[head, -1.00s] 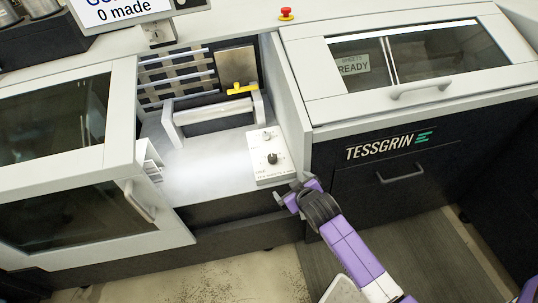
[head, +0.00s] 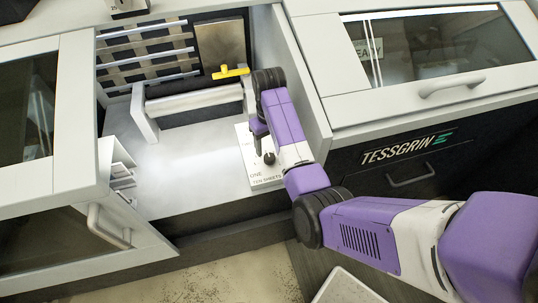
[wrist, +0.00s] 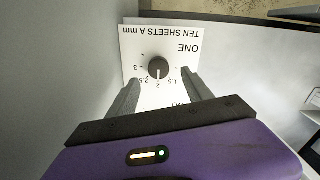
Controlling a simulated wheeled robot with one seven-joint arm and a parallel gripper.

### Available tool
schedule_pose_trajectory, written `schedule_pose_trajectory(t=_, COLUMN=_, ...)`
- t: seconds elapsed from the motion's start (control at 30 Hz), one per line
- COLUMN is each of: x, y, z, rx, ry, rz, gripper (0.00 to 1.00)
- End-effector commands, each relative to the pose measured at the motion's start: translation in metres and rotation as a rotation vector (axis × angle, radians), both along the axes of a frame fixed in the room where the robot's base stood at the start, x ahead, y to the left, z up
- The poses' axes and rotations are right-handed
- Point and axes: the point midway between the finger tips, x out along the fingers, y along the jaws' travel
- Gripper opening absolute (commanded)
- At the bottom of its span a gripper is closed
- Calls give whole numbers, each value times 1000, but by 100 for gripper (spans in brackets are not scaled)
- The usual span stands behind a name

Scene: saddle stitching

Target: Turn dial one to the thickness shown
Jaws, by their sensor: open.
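Dial one is a dark round knob (wrist: 158,66) on a white panel (wrist: 188,36) marked "ONE" and "TEN SHEETS A mm", upside down in the wrist view. Its pale mark points down in that view, close to the "2"; the small numbers are hard to read. My gripper (wrist: 163,80) is open and empty, its fingers either side of the knob's line and seemingly short of touching it. In the head view the panel (head: 264,181) and the knob (head: 269,158) show beside my arm, which hides the far part of the panel and the fingertips.
A yellow handle (head: 231,72) and a pale bar (head: 194,97) stand behind the panel. The bay's right wall (head: 304,85) is close beside my arm. A white slotted holder (head: 119,165) stands at left; the pale floor (head: 185,165) between is clear.

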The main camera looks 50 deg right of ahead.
Motion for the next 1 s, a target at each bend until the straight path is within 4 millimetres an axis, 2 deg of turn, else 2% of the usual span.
schedule_pose_trajectory(t=0.2, x=-1, y=0, z=-35, rx=0, ry=1, rz=-2, gripper=59)
schedule_pose_trajectory(t=0.4, x=0, y=0, z=-57, rx=-2, ry=-2, rz=-2, gripper=59)
schedule_pose_trajectory(t=0.77, x=0, y=0, z=-64, rx=-2, ry=-3, rz=-2, gripper=59)
schedule_pose_trajectory(t=0.87, x=0, y=0, z=-64, rx=-2, ry=-3, rz=-2, gripper=43)
schedule_pose_trajectory(t=1.0, x=0, y=0, z=-64, rx=-2, ry=-3, rz=-2, gripper=16)
